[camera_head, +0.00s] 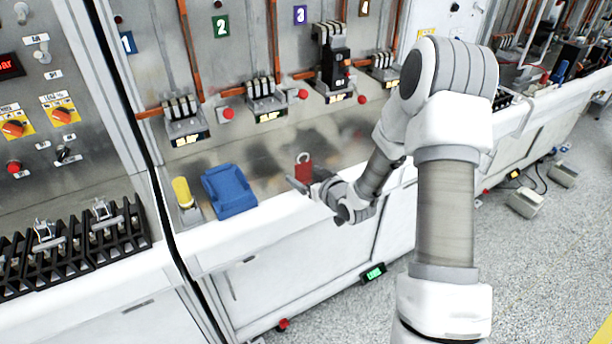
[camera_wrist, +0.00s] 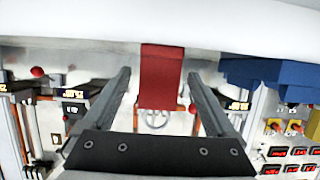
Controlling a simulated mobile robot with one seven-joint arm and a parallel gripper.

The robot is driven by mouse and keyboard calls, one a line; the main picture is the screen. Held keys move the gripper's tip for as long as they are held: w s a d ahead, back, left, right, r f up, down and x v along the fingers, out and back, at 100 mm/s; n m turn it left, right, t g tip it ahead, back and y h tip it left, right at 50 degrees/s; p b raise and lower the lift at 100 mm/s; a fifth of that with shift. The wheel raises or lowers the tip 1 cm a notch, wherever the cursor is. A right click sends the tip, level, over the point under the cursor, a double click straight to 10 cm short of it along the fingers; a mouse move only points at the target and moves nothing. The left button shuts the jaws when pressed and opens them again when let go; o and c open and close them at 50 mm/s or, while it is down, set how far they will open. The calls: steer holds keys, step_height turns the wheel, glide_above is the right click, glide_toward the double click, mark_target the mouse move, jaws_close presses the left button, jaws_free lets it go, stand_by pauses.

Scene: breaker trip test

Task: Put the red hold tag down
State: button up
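The red hold tag (camera_head: 304,172) is upright with its pale ring at the top, at the front of the grey worktop. In the wrist view, which looks upside down, the red tag (camera_wrist: 161,75) is between my two dark fingers, with its ring toward the bottom of the picture. My gripper (camera_head: 306,180) reaches in from the right at the worktop's front edge. In the wrist view my gripper (camera_wrist: 160,74) has its fingers wide apart, with a narrow gap visible on each side of the tag. Whether the tag's lower end touches the worktop is hard to tell.
A blue case (camera_head: 229,191) and a yellow-topped cylinder (camera_head: 183,193) stand to the left on the worktop. Breakers with red knobs (camera_head: 228,114) line the panel behind. The white front ledge (camera_head: 262,222) runs below. Bare worktop lies between the blue case and the tag.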

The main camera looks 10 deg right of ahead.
steer(key=shift+s+d+r, duration=0.1)
steer(key=shift+s+r, duration=0.05)
steer(key=shift+r, duration=0.15)
steer(key=v, duration=1.1)
steer(key=shift+s, duration=0.3)
steer(key=shift+r, duration=0.1)
